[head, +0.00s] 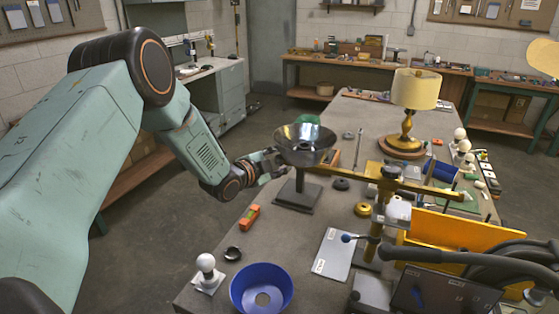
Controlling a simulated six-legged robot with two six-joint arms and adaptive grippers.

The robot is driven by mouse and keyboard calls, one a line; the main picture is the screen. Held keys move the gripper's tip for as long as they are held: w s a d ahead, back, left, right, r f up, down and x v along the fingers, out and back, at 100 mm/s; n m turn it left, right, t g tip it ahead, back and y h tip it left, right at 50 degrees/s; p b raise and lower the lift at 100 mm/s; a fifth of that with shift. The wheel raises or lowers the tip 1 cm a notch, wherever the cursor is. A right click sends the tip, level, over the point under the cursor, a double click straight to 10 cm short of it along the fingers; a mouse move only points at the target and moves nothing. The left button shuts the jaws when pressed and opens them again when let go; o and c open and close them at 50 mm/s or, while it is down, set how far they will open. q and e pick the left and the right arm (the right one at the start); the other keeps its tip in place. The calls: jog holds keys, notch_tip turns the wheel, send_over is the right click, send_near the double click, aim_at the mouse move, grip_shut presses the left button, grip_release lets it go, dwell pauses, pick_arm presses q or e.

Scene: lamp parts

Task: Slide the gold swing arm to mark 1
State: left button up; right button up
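The gold swing arm (425,188) is a long flat bar lying across the top of an upright post (375,235). Its left end reaches behind a shiny metal bowl-shaped shade (304,150) on a dark stand (298,195). Its right end extends over the bench towards the green mat. My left gripper (272,165) is beside the shade and stand, on their left, near the bar's left end. Its fingertips are small and partly hidden, so I cannot tell whether they are open or touching anything. Mark 1 is not readable. My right gripper is not seen.
A blue bowl (261,285), a white bulb (206,268) and an orange level (250,217) are at the bench's near left. A yellow bin (460,231) stands right of the post. A gold lamp (411,105) stands farther back. A grey plate (333,256) lies left of the post.

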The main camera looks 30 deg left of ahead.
aim_at(321, 168)
pick_arm(q)
jog(key=shift+w+a+f, duration=0.15)
jog(key=shift+w+f, duration=0.05)
jog(key=c, duration=0.3)
jog(key=shift+s+d+r, duration=0.15)
jog(key=shift+d, duration=0.05)
jog(key=c, duration=0.4)
grip_shut()
jog(key=shift+a+r, duration=0.1)
jog(key=d+b, duration=0.1)
jog(key=d, duration=0.6)
jog(key=w+d+b, duration=0.1)
jog(key=d, duration=0.3)
jog(key=shift+d+r+b, duration=0.1)
jog(key=shift+d+b, duration=0.2)
jog(key=shift+w+d, duration=0.1)
jog(key=shift+d, duration=0.2)
